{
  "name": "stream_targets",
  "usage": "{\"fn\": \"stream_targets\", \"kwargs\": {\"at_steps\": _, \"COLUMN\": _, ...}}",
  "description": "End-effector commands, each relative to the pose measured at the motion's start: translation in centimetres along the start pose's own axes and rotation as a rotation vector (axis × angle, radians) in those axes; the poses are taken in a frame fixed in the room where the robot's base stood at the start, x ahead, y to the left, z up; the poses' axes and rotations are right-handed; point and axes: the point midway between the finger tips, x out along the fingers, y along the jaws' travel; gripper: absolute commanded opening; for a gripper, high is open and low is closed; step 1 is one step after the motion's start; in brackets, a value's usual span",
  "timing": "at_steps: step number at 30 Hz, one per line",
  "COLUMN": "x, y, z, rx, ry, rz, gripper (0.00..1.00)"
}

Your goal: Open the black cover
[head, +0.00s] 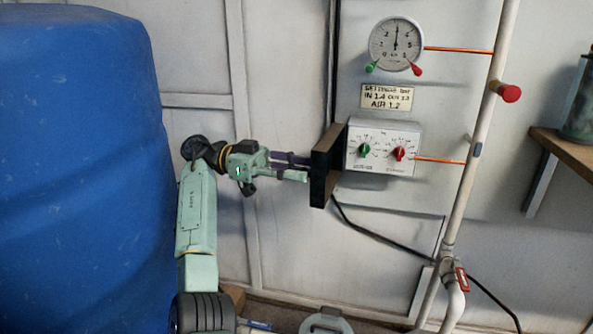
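The black cover (326,166) stands out from the wall at the left edge of a white control box (384,148). It is swung out to the left, and the box front with its green knob (364,150) and red knob (399,154) is in plain view. My gripper (307,169) is on the left side of the cover, with its fingers pointing right at the cover's outer face. The two fingers look spread, with a gap between them and nothing held. Whether the fingertips touch the cover I cannot tell.
A large blue barrel (80,170) fills the left. A gauge (397,44) and a label (386,97) are above the box. A vertical pipe (480,130) with red-handled valves runs to its right. A black cable (385,236) hangs below. A wooden shelf (565,150) is at far right.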

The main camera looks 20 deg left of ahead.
Motion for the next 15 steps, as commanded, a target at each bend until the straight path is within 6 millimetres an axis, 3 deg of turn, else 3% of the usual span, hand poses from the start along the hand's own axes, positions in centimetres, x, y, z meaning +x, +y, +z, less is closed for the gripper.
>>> {"fn": "stream_targets", "kwargs": {"at_steps": 5, "x": -0.01, "y": 0.0, "z": 0.0, "rx": 0.0, "ry": 0.001, "rz": 0.0, "gripper": 0.39}}
{"fn": "stream_targets", "kwargs": {"at_steps": 15, "x": -0.02, "y": 0.0, "z": -0.41, "rx": 0.001, "ry": 0.0, "rz": -0.001, "gripper": 0.39}}
